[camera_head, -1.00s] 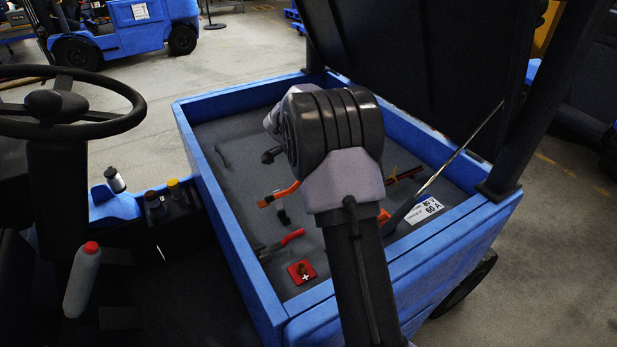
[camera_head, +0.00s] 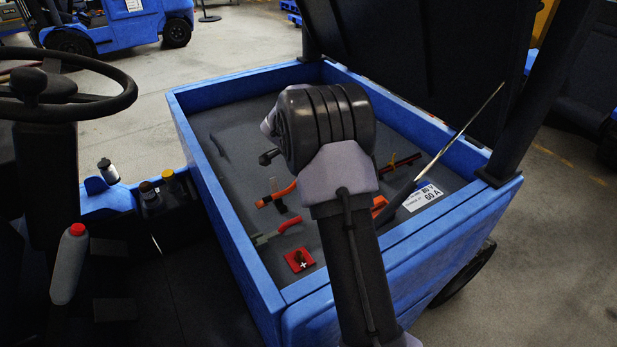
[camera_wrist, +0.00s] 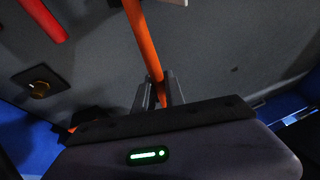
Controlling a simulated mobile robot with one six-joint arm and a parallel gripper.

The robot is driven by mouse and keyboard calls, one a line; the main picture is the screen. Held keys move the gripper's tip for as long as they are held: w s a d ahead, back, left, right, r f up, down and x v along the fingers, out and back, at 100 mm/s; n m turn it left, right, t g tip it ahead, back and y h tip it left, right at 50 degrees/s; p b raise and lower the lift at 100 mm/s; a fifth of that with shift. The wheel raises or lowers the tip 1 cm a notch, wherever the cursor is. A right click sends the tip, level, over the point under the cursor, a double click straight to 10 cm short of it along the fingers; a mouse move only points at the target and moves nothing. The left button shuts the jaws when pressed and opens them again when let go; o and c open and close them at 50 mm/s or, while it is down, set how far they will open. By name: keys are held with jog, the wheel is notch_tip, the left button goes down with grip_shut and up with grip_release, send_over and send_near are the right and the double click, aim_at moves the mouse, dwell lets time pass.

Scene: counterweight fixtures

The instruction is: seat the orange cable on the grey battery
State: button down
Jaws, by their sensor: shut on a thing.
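The orange cable (camera_head: 278,196) shows in the head view as a short orange length with a darker orange end, left of my arm. In the wrist view the orange cable (camera_wrist: 143,42) runs from the top edge down between the two fingers of my gripper (camera_wrist: 158,92). My gripper is shut on the cable. The grey battery (camera_head: 225,200) is the broad dark grey top inside the blue compartment. It also fills the wrist view's background (camera_wrist: 220,75). Whether the cable's end touches it, I cannot tell.
A red cable (camera_head: 290,224) and a red square with a white plus (camera_head: 300,260) lie near the compartment's front. A brass stud on a dark square (camera_wrist: 38,85) shows in the wrist view. The blue wall (camera_head: 225,225) rims the compartment. A thin rod (camera_head: 465,130) slants at right.

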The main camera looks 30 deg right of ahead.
jog(key=shift+b, duration=0.4)
jog(key=shift+f, duration=0.1)
dwell(0.4)
jog(key=shift+f+b, duration=1.1)
jog(key=shift+b, duration=0.25)
jog(key=shift+f+b, duration=0.95)
jog(key=shift+b, duration=0.4)
jog(key=c, duration=1.3)
grip_release()
jog(key=p+v, duration=0.6)
jog(key=v, duration=1.1)
jog(key=shift+s+a+r, duration=0.15)
jog(key=shift+a+r, duration=0.05)
jog(key=shift+r, duration=0.05)
